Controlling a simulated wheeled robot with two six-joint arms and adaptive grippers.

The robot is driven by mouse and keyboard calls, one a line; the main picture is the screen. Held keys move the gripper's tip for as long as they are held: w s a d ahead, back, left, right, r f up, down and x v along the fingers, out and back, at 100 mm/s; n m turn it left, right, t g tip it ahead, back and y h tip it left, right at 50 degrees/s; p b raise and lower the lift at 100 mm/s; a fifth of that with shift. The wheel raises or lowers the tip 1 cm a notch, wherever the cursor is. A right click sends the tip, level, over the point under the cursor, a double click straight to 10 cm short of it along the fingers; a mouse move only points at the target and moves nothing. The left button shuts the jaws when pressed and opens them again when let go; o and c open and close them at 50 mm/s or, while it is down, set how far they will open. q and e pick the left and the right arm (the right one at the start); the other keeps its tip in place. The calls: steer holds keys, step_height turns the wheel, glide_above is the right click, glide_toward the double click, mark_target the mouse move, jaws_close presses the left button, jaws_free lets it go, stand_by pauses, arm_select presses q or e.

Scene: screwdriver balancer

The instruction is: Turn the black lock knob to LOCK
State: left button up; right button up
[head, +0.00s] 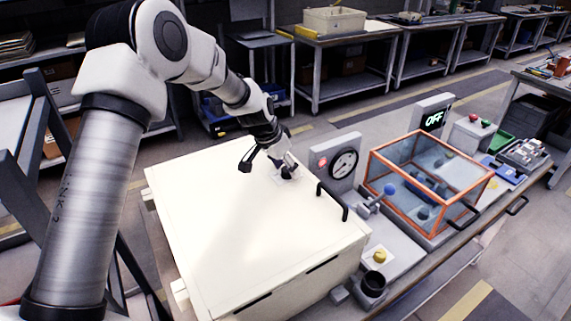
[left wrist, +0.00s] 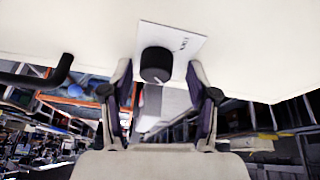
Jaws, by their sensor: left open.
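The black lock knob (left wrist: 156,64) sits on a small white label plate (left wrist: 182,41) on the cream cabinet's top. A light pointer mark shows on its face. The small printed word on the plate is too unclear to read for certain. In the head view the knob (head: 287,173) is partly hidden by my left gripper (head: 268,165). My left gripper is open; in the left wrist view its two fingers (left wrist: 158,75) stand either side of the knob, with gaps showing. I cannot tell how deep they reach. My right gripper is not in view.
The cream cabinet (head: 235,225) has a black handle (head: 333,203) near the knob. The cabinet top left of the handle is clear.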

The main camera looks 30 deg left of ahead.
arm_select(q)
steer(key=shift+w+f, duration=0.15)
steer(key=shift+s+d+r, duration=0.15)
steer(key=shift+s+r, duration=0.15)
steer(key=shift+c, duration=1.4)
steer(key=shift+s+r, duration=0.1)
steer(key=c, duration=0.5)
jaws_close()
